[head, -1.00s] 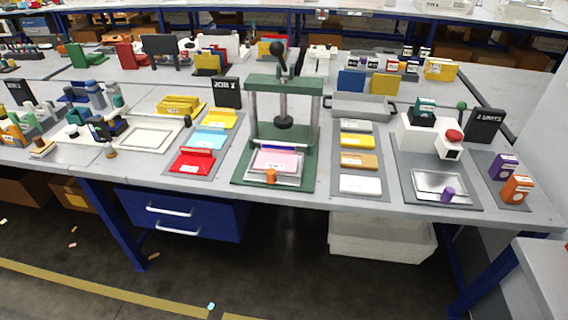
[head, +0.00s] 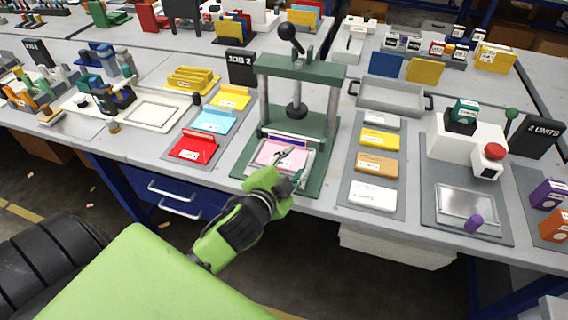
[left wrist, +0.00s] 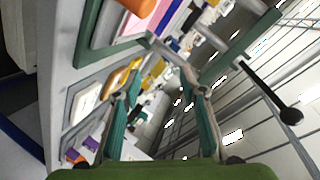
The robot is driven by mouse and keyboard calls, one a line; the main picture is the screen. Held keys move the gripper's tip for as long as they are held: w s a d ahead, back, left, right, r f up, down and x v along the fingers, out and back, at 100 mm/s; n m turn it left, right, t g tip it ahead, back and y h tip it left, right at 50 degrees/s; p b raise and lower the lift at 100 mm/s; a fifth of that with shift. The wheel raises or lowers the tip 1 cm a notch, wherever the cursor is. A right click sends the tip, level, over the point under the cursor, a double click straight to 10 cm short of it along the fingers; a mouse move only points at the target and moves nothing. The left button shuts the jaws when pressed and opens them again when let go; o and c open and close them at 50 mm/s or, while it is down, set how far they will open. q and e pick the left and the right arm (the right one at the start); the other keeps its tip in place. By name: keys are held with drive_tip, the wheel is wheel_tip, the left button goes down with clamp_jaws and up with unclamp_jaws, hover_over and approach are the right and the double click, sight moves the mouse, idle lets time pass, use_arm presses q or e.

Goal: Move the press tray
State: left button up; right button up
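The press tray (head: 303,163), a silver tray with a pink pad (head: 277,154) on it, sits on the base of the green press (head: 302,66). My left gripper (head: 289,167) is at the tray's front edge, its fingers apart with nothing seen between them. It hides the tray's orange front knob in the head view. In the left wrist view the teal fingers (left wrist: 163,100) are spread, and the orange knob (left wrist: 139,6) shows at the top edge, beyond the fingertips. My right gripper is not in view.
Right of the press is a mat with several coloured blocks (head: 380,138), then an empty grey tray (head: 392,95) behind it. Left is a mat with red, blue and yellow holders (head: 213,121). A white stamping machine (head: 463,145) stands further right.

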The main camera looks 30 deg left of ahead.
use_arm(q)
drive_tip(key=w+d+r+m+t+h, duration=0.2)
drive_tip(key=w+r+m+t, duration=0.25)
drive_tip(key=r, duration=0.45)
drive_tip(key=d+r+m+g+h, duration=0.4)
drive_tip(key=d+m+h, duration=0.3)
drive_tip(key=m, duration=0.6)
drive_tip(key=d+r+m+g+h, duration=0.4)
drive_tip(key=m+h, duration=0.4)
drive_tip(key=m, duration=0.4)
drive_tip(key=s+a+f+m+g+y, duration=0.3)
drive_tip(key=a+f+m+g+y, duration=0.15)
drive_tip(key=f+m+g, duration=0.35)
drive_tip(key=s+a+f+m+y, duration=0.1)
drive_tip(key=a+y, duration=0.1)
drive_tip(key=a, duration=0.5)
drive_tip(key=s+a+f+m+g+y, duration=0.1)
drive_tip(key=a+y, duration=0.1)
drive_tip(key=a, duration=0.4)
drive_tip(key=s+a+f+m+y, duration=0.1)
drive_tip(key=s+a+y, duration=0.15)
drive_tip(key=a, duration=0.45)
drive_tip(key=p+x, duration=0.1)
drive_tip(key=x, duration=0.8)
drive_tip(key=w+p+x, duration=0.1)
drive_tip(key=x, duration=0.3)
drive_tip(key=shift+d+f+p, duration=0.2)
drive_tip(key=shift+d+p, duration=0.1)
drive_tip(key=shift+p, duration=0.05)
